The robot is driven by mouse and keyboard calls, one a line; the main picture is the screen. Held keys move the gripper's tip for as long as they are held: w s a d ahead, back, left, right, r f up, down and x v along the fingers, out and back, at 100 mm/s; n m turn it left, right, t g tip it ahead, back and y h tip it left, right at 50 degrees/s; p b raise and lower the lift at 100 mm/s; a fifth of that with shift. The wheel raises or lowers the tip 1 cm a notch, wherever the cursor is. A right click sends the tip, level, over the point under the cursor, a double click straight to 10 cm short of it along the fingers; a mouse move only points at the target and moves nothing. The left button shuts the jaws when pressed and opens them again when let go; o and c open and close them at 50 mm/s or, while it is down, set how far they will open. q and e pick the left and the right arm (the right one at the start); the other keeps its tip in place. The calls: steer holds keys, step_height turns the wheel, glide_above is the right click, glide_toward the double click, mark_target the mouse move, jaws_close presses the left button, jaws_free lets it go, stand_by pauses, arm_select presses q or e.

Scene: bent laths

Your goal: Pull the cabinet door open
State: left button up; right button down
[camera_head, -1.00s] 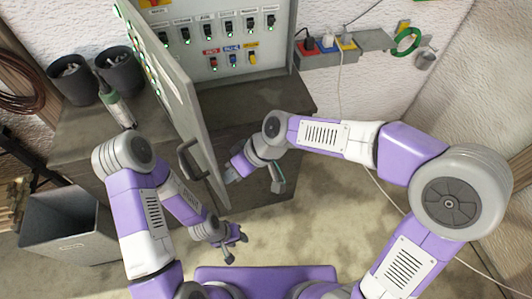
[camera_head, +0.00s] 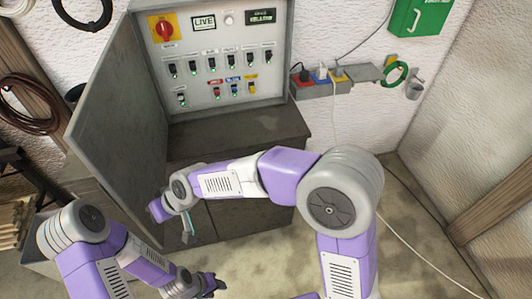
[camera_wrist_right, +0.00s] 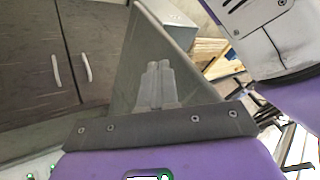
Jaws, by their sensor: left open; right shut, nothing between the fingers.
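The grey cabinet door (camera_head: 118,105) stands wide open to the left of the electrical cabinet (camera_head: 222,75). Its plain face is toward me and no handle shows on it. My right gripper (camera_head: 155,211) is low by the door's free lower edge; whether it touches the door is unclear. In the right wrist view its fingers (camera_wrist_right: 158,83) are together and empty in front of the grey door panel (camera_wrist_right: 150,45). My left gripper (camera_head: 218,285) is open and empty at the bottom of the head view, apart from the door.
The cabinet stands on a dark low cupboard (camera_head: 245,130). A socket strip (camera_head: 325,80) and a green box (camera_head: 420,17) are on the wall at right. A white cable (camera_head: 420,252) lies on the floor. Cable coils (camera_head: 30,100) hang at left.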

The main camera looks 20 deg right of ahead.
stand_by(0.5)
steer(key=s+d+r+b, duration=0.2)
steer(key=s+d+r, duration=0.2)
steer(key=d+r, duration=0.4)
steer(key=shift+d, duration=0.3)
